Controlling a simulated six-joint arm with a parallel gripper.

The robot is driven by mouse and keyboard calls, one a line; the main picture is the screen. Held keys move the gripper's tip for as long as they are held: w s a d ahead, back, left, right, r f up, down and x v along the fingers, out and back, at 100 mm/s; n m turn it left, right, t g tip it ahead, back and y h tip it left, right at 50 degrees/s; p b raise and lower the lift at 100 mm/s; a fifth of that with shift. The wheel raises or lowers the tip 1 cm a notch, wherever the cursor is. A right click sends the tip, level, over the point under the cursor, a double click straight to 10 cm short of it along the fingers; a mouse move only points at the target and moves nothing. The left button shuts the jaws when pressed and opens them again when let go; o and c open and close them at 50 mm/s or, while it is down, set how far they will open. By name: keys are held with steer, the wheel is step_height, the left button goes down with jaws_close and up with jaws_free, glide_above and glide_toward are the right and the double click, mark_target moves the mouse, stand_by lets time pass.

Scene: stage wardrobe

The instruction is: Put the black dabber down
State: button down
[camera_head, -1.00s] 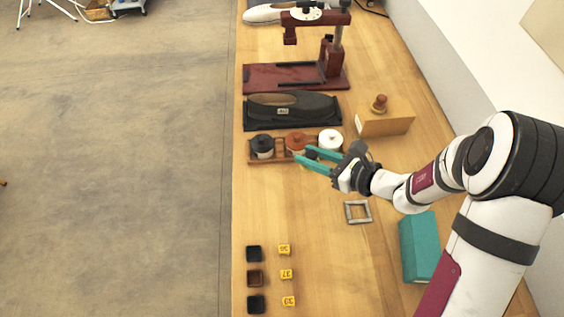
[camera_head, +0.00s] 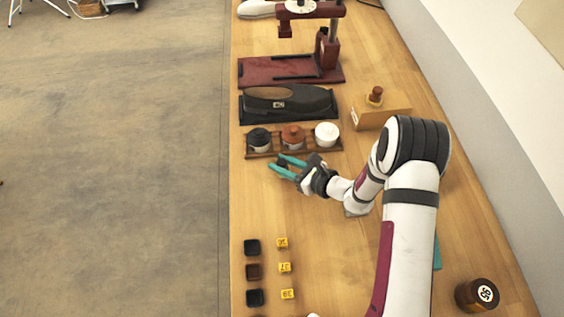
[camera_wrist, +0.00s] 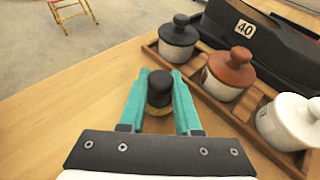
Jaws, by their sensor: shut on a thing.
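My gripper (camera_head: 280,163) has teal fingers and is just in front of the pot rack, over the wooden table. In the wrist view my gripper (camera_wrist: 160,78) is shut on the black dabber (camera_wrist: 159,88), which has a black rounded top and a yellowish-brown lower part. The dabber stands between the fingers, and I cannot tell whether its bottom touches the table. The wooden rack (camera_wrist: 210,108) holds a black-lidded pot (camera_head: 259,139), a brown-lidded pot (camera_head: 292,137) and a white pot (camera_head: 327,134).
A dark red press (camera_head: 290,68) stands farther back. Small dark blocks (camera_head: 253,271) and yellow number cubes (camera_head: 285,267) lie nearer. Bare table (camera_head: 270,205) lies between them and the rack.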

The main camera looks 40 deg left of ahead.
steer(key=c, duration=0.6)
jaws_free()
steer(key=shift+f, duration=0.1)
